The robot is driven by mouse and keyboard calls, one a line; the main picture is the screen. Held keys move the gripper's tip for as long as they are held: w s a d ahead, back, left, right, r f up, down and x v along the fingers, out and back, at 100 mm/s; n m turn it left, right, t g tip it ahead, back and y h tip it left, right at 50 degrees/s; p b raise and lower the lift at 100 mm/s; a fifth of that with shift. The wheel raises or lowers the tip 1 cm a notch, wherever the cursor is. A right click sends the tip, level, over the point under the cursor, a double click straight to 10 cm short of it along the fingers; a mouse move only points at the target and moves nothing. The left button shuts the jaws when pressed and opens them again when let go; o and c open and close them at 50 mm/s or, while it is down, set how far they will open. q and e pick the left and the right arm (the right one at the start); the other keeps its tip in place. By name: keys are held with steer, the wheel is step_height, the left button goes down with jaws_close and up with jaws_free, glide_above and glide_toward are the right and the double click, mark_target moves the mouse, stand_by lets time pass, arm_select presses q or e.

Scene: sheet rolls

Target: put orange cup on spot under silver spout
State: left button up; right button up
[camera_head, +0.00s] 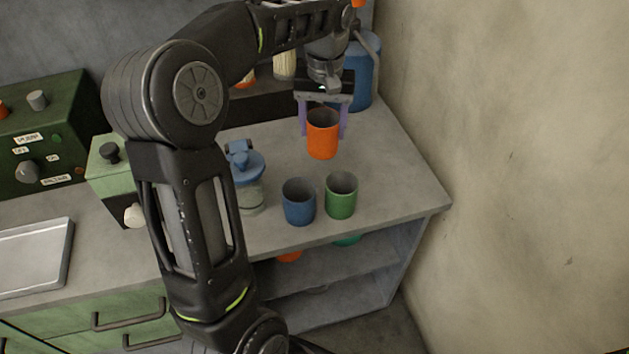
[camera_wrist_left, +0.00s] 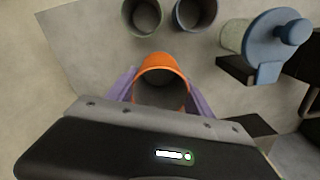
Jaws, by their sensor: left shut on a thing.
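The orange cup (camera_head: 322,134) is upright between the purple fingers of my left gripper (camera_head: 324,120) in the head view. The gripper is shut on it from its far side. In the left wrist view the cup (camera_wrist_left: 162,72) shows its open, empty-looking mouth between the fingers of the left gripper (camera_wrist_left: 163,90). I cannot tell whether its base touches the counter. A silver spout and a marked spot cannot be made out; my left arm hides part of the back of the counter. My right gripper is not in view.
A blue cup (camera_head: 298,202) and a green cup (camera_head: 341,196) stand near the counter's front edge. A glass jar with a blue lid (camera_head: 246,178) stands left of them. A blue container (camera_head: 366,75) is behind the gripper. A wall (camera_head: 520,130) bounds the right. The counter right of the green cup is clear.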

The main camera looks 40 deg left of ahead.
mark_target(322, 147)
arm_select(q)
steer(key=shift+f, duration=3.15)
steer(key=shift+f, duration=1.85)
steer(key=shift+f, duration=0.2)
steer(key=o, duration=1.5)
steer(key=shift+r, duration=0.15)
